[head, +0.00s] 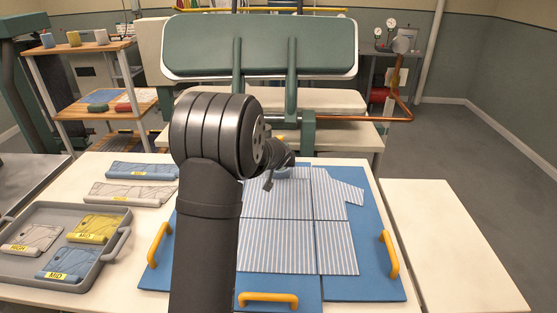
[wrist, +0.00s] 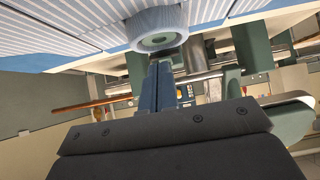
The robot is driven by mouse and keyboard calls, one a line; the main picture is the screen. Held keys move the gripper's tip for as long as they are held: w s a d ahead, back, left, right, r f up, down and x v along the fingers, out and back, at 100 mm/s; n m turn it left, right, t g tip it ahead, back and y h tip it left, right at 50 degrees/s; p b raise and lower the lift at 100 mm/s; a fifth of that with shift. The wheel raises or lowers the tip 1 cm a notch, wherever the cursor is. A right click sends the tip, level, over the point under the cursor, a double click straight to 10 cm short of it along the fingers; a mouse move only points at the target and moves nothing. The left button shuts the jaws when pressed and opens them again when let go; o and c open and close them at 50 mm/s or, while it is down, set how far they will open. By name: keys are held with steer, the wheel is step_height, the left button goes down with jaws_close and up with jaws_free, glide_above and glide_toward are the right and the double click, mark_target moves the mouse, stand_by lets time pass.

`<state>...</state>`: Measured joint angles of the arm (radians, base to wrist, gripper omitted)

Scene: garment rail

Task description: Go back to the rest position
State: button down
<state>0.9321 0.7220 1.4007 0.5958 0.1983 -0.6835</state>
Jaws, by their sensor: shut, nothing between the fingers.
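My gripper (wrist: 161,72) shows in the wrist view as two dark fingers close together, shut and empty. Its tips appear near the round collar (wrist: 157,28) of a striped shirt; I cannot tell whether they touch. In the head view my gripper (head: 268,182) is small and partly hidden behind my arm, over the far side of the shirt. The grey-and-white striped shirt (head: 285,245) lies spread flat on a blue folding board (head: 365,285) with yellow handles. My arm hides the shirt's left part.
A grey tray (head: 125,245) with folded, labelled garments stands at left. Two more folded garments (head: 130,192) lie behind it. A green-padded press (head: 262,48) rises behind the table. A bare pale table (head: 455,240) is at right. A shelf (head: 85,50) stands at back left.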

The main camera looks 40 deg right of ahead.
steer(key=shift+s+a+r, duration=0.2)
steer(key=shift+s+a, duration=0.15)
steer(key=shift+s, duration=0.05)
steer(key=shift+w, duration=0.1)
steer(key=shift+w+d+f, duration=0.3)
steer(key=shift+w+d, duration=0.3)
steer(key=shift+d, duration=0.05)
steer(key=shift+w+d+f, duration=0.25)
steer(key=shift+w+d, duration=0.35)
steer(key=shift+w+d+f, duration=0.3)
steer(key=shift+w+d, duration=0.3)
steer(key=shift+d, duration=0.05)
steer(key=shift+s+a+r, duration=0.25)
steer(key=shift+s+a, duration=0.3)
steer(key=shift+s+a+r, duration=0.25)
steer(key=shift+s+a, duration=0.25)
steer(key=shift+a, duration=0.05)
steer(key=shift+s, duration=0.1)
steer(key=shift+s+a+r, duration=0.35)
steer(key=shift+s+a, duration=0.35)
steer(key=shift+a, duration=0.05)
steer(key=shift+w+d+f, duration=0.3)
steer(key=shift+w+d, duration=0.3)
steer(key=shift+w+d+f, duration=0.25)
steer(key=shift+w+d, duration=0.35)
steer(key=shift+w, duration=0.05)
steer(key=shift+w+d+f, duration=0.3)
steer(key=shift+w+d, duration=0.3)
